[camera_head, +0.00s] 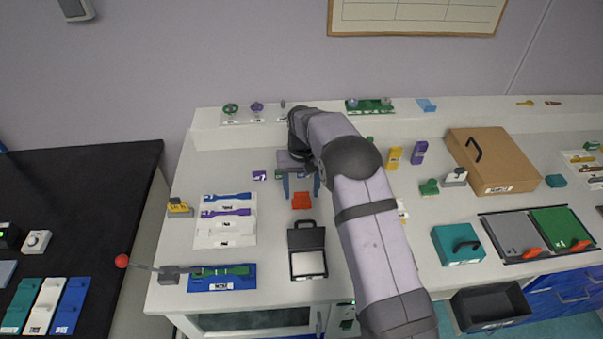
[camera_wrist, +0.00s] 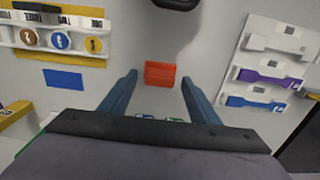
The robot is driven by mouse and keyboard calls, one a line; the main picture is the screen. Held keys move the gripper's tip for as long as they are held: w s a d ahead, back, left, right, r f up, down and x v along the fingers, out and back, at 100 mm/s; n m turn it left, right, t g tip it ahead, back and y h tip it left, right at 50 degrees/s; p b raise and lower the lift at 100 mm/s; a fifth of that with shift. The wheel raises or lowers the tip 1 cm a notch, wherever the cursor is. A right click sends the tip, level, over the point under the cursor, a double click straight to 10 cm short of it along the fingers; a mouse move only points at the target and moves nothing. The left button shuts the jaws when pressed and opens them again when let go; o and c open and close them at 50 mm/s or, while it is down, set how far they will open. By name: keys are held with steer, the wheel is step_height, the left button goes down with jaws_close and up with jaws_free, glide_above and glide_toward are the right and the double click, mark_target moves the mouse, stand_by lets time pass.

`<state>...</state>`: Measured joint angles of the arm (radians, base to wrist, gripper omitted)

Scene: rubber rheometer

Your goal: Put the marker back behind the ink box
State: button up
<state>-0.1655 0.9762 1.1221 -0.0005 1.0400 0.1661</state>
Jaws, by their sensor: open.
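A small orange-red block, which may be the marker, (camera_head: 302,201) lies on the white bench behind an open black case (camera_head: 307,263) with a pale pad inside, which may be the ink box. No label on either is readable. My gripper (camera_head: 301,187) is open, with its blue fingers pointing down at the back side of the red block. In the wrist view the red block (camera_wrist: 160,74) shows between the tips of my gripper (camera_wrist: 158,80), with a gap on each side. I cannot tell the finger height above the bench. The black case's handle (camera_wrist: 174,3) shows at that view's top edge.
A blue plate (camera_head: 222,284) with a green piece is at the front left. My arm hides bench right of the case. A teal box (camera_head: 457,245) and brown box (camera_head: 493,185) stand further right.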

mark_target(303, 195)
step_height(303, 195, up, 10)
steer(key=b, duration=0.2)
steer(key=shift+f, duration=0.25)
steer(key=shift+s, duration=0.1)
steer(key=s+d+f, duration=0.1)
steer(key=s+d, duration=0.2)
steer(key=s, duration=0.7)
steer(key=s+d+f, duration=0.2)
steer(key=s+d, duration=0.1)
steer(key=s, duration=0.8)
steer(key=s+d+f, duration=0.1)
steer(key=s+d, duration=0.2)
steer(key=s, duration=0.7)
steer(key=shift+s+f, duration=0.35)
